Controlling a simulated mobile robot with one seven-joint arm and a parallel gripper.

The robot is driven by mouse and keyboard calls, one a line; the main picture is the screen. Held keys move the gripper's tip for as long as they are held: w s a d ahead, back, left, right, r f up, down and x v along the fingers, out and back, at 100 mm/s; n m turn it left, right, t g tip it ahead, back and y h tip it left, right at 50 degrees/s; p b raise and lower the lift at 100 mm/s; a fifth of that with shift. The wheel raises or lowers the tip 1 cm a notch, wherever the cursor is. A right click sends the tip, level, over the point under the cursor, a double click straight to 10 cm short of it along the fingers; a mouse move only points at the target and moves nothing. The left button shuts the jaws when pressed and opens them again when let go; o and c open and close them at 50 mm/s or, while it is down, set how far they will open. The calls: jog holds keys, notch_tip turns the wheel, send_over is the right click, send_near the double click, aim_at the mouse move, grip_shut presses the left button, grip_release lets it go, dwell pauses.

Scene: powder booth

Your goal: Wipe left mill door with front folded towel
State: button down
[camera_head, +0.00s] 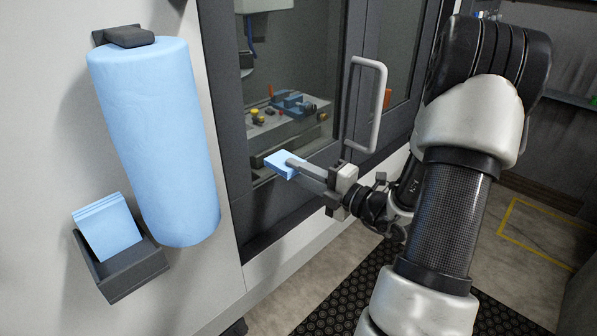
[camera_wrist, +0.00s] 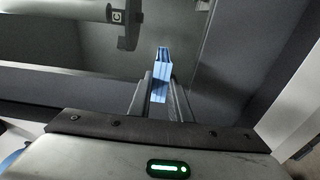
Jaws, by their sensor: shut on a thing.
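A blue folded towel (camera_head: 283,164) is held in my gripper (camera_head: 303,171), whose fingers are shut on it. In the wrist view the towel (camera_wrist: 161,68) stands out past the fingertips of my gripper (camera_wrist: 160,90). The left mill door (camera_head: 290,75) is a dark-framed window door, and the towel is in front of the lower part of its glass. Whether the towel touches the glass is hard to tell. The wrist view shows a dark, blurred glass surface beyond the towel.
A large blue towel roll (camera_head: 155,140) hangs on the left wall. Below it, a dark holder (camera_head: 130,272) bears more folded towels (camera_head: 107,227).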

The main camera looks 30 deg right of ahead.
aim_at(303, 161)
jog(key=shift+x, duration=1)
jog(key=shift+w+d+p, duration=0.1)
jog(key=shift+d+p, duration=0.05)
jog(key=shift+p, duration=0.2)
jog(key=shift+w+d+r+p, duration=0.1)
jog(key=shift+d+p, duration=0.1)
jog(key=shift+d, duration=0.15)
jog(key=shift+w+d+p, duration=0.1)
jog(key=shift+d+p, duration=0.05)
jog(key=shift+d, duration=0.15)
jog(key=shift+w+d+p, duration=0.2)
jog(key=shift+d+p, duration=0.15)
jog(key=shift+d, duration=0.2)
jog(key=shift+w+d+p, duration=0.25)
jog(key=shift+d+p, duration=0.05)
jog(key=shift+d, duration=0.25)
jog(key=shift+s+a+p, duration=0.3)
jog(key=shift+a+p, duration=0.05)
jog(key=shift+a, duration=0.7)
jog(key=shift+s+a+p, duration=0.25)
jog(key=shift+a+p, duration=0.1)
jog(key=shift+a, duration=0.7)
